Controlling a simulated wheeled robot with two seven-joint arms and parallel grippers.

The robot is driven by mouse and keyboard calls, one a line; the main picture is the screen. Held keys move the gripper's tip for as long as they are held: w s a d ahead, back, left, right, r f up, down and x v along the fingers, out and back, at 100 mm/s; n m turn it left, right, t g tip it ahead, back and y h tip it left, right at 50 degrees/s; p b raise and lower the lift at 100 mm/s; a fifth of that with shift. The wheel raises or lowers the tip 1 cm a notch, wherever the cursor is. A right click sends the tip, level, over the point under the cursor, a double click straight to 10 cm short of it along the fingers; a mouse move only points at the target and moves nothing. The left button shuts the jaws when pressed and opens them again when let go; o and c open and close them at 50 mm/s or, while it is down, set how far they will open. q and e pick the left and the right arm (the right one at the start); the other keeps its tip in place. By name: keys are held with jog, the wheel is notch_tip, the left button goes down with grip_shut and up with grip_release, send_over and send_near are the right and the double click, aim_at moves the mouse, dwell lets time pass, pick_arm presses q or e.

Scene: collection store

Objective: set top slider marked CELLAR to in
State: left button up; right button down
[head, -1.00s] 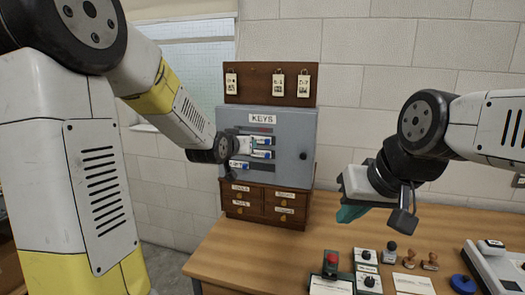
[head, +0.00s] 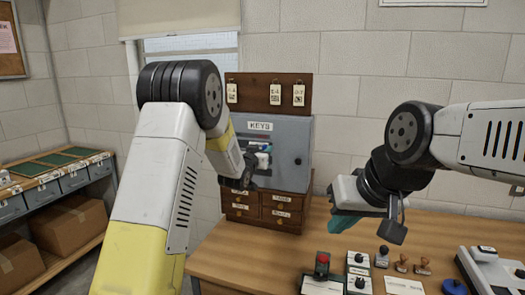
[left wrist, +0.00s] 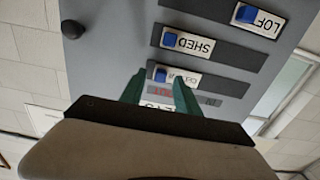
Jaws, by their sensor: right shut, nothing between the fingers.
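The grey key cabinet (head: 293,137) marked KEYS stands on small wooden drawers. In the left wrist view its face appears upside down. There the slider with a partly covered label, seemingly CELLAR (left wrist: 187,79), is nearest my left fingers. Its blue knob (left wrist: 161,74) sits near the left end of its dark track. Beyond it are SHED (left wrist: 188,43) and LOFT (left wrist: 262,18) sliders. My left gripper (left wrist: 158,92) is open, its green fingers apart around the knob's side of the label; contact cannot be told. My right gripper (head: 343,223) is shut and empty above the desk.
Three tagged keys hang on the wooden board (head: 265,108) above the cabinet. The wooden desk (head: 235,257) holds control boxes (head: 357,271), several stamps (head: 402,263) and a white device (head: 490,268). A shelf unit with boxes (head: 62,230) stands at the left.

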pick_arm(q)
jog(key=shift+w+d, duration=0.1)
jog(key=shift+w, duration=0.2)
grip_shut()
dwell(1.3)
